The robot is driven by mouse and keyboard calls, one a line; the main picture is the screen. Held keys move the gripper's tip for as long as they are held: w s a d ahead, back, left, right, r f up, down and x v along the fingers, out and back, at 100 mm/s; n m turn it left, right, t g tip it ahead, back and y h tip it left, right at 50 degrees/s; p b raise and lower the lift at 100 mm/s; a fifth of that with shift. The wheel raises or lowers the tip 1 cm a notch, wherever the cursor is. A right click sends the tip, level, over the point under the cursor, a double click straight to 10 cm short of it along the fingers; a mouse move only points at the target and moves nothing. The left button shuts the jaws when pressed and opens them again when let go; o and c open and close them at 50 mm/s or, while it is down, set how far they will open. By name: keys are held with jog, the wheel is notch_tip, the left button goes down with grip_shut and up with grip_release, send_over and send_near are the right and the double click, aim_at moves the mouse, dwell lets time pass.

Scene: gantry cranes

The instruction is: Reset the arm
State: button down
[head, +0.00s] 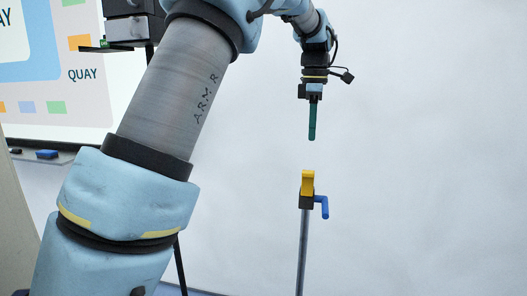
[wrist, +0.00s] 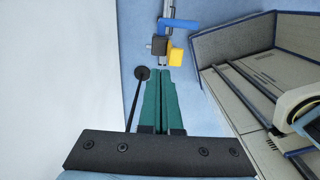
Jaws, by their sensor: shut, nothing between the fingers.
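My gripper (head: 312,138) hangs from my arm and points straight down in the head view. Its green fingers are shut with nothing between them; they also show in the wrist view (wrist: 162,72). In the head view the fingertips are above a yellow-topped post (head: 308,183), with a visible gap between them. The post has a grey shaft and a blue lever at its right. In the wrist view the yellow top (wrist: 176,57) and the blue lever (wrist: 180,25) appear just beyond the fingertips.
A whiteboard or screen marked QUAY (head: 85,95) stands at the left, with a dark stand beside it. In the wrist view a grey structure with dark rails (wrist: 235,90) fills the right side. The pale wall area at the right of the head view is clear.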

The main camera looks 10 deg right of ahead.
jog(key=a+f+m, duration=0.3)
jog(key=a+f, duration=0.1)
jog(key=a, duration=0.5)
jog(key=a+f+m, duration=0.2)
jog(key=a+f, duration=0.2)
jog(key=a, duration=0.5)
jog(key=s+a+f+m, duration=0.4)
jog(key=s+a+f, duration=0.1)
jog(key=a, duration=0.3)
jog(key=s+a+f+m+t, duration=0.1)
jog(key=s+a+f+m, duration=0.4)
jog(key=s+a, duration=0.2)
jog(key=shift+s+a+t, duration=0.3)
jog(key=shift+s+a, duration=0.05)
jog(key=shift+a, duration=0.65)
jog(key=shift+f, duration=0.1)
